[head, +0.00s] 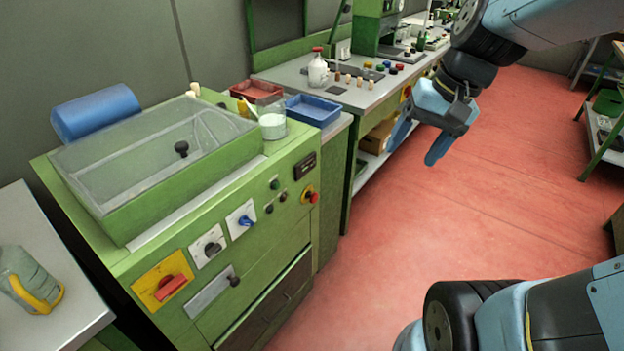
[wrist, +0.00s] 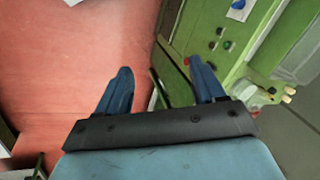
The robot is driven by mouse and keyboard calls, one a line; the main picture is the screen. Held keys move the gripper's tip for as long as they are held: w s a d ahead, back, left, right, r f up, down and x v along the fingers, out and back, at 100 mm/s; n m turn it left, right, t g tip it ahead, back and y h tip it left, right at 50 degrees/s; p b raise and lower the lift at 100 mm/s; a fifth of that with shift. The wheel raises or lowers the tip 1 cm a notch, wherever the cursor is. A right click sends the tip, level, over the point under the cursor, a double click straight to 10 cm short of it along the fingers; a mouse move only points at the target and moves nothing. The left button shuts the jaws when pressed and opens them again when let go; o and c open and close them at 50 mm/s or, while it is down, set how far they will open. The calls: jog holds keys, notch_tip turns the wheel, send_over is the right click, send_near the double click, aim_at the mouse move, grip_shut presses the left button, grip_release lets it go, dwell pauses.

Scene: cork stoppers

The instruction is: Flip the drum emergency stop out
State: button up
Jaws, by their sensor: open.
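A red mushroom button on a yellow plate, the emergency stop (head: 312,197), sits at the right end of the green machine's (head: 255,250) sloping front panel. In the wrist view a small red spot beside the right finger looks like this button (wrist: 187,61), partly hidden by the finger. My gripper (head: 419,143) is open and empty, up and to the right of the button in the head view, apart from it and over the red floor. Both fingers of my gripper (wrist: 160,70) show in the wrist view, with the panel behind the right one.
The panel also carries a red switch on yellow (head: 170,287), a blue knob (head: 246,221), a black knob (head: 212,248) and small buttons. A glass jar (head: 272,122) and blue tray (head: 313,110) stand above. The red floor (head: 450,220) is clear.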

aim_at(316, 198)
jog(key=w+a+f+m+g+y, duration=0.1)
jog(key=w+a+f+m+y, duration=0.45)
jog(key=w+f, duration=0.3)
jog(key=w+a+f+m+g+y, duration=0.2)
jog(key=w+a+f+m+y, duration=0.2)
jog(key=w+f+m+y, duration=0.4)
jog(key=w+d+f+m+t+h, duration=0.1)
jog(key=w+d+f+m+t, duration=0.15)
jog(key=f+m+t, duration=0.7)
jog(key=w+d+f+m+t+h, duration=0.2)
jog(key=w+f+m+t, duration=0.15)
jog(key=f, duration=1.15)
jog(key=shift+y, duration=0.25)
jog(key=x, duration=1.3)
jog(key=shift+s+a+f, duration=0.1)
jog(key=shift+a+f, duration=0.15)
jog(key=shift+a, duration=0.35)
jog(key=shift+d, duration=0.1)
grip_shut()
